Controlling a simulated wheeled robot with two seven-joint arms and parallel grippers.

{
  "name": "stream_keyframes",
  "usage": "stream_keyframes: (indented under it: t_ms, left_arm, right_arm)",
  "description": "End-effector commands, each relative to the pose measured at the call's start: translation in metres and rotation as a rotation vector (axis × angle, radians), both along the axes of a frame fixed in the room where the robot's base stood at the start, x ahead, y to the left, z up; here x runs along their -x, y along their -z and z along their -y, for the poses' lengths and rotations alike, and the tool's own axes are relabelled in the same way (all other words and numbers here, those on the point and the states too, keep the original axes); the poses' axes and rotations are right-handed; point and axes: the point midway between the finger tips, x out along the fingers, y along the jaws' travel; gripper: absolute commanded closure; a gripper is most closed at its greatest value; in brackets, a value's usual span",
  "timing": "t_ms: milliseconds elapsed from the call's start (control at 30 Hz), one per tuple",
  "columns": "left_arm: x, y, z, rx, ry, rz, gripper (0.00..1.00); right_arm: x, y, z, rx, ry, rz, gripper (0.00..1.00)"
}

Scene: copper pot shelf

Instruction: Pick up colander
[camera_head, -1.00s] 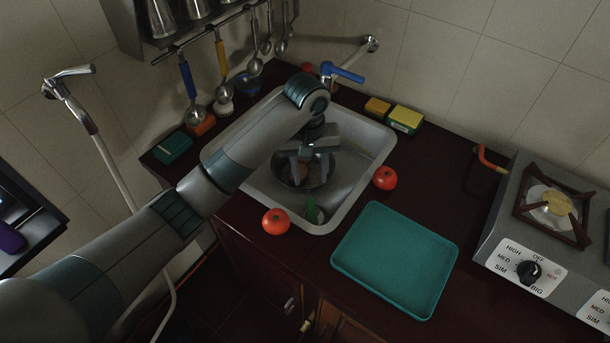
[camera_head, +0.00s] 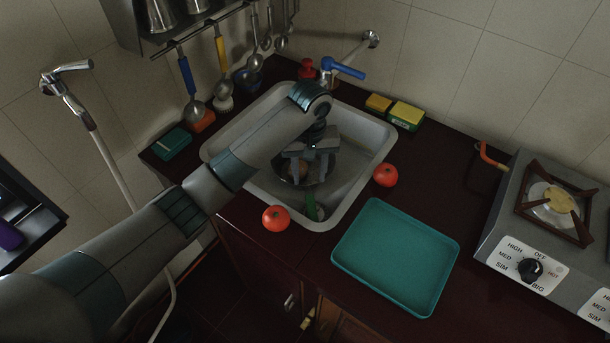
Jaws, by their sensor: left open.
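A dark round bowl-like vessel, likely the colander (camera_head: 318,178), sits in the grey sink (camera_head: 351,203). Something brownish shows inside it, partly hidden. My left gripper (camera_head: 309,176) is open and points down over this vessel, its two fingers apart at or inside its rim. I cannot tell whether they touch it. My left arm covers part of the sink and the vessel's far side. My right gripper is not in view.
Tomatoes (camera_head: 276,218) (camera_head: 385,175) sit by the sink's near and right edges. A teal tray (camera_head: 395,257) lies on the counter, with a stove (camera_head: 545,230) to the right. A blue-handled tap (camera_head: 343,68) is behind the sink. A green-handled item (camera_head: 311,206) lies in it.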

Motion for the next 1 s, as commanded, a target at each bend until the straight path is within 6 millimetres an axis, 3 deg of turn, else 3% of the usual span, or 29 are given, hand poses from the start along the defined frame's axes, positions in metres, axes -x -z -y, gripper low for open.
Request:
stream_keyframes:
  t_ms: [400,1000]
  left_arm:
    - [0.0,0.066,0.0,-0.001,0.0,-0.002,0.58]
    - [0.0,0.078,0.001,0.0,0.001,-0.001,0.58]
  right_arm:
    - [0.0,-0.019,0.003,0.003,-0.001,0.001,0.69]
    - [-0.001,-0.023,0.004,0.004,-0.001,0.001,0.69]
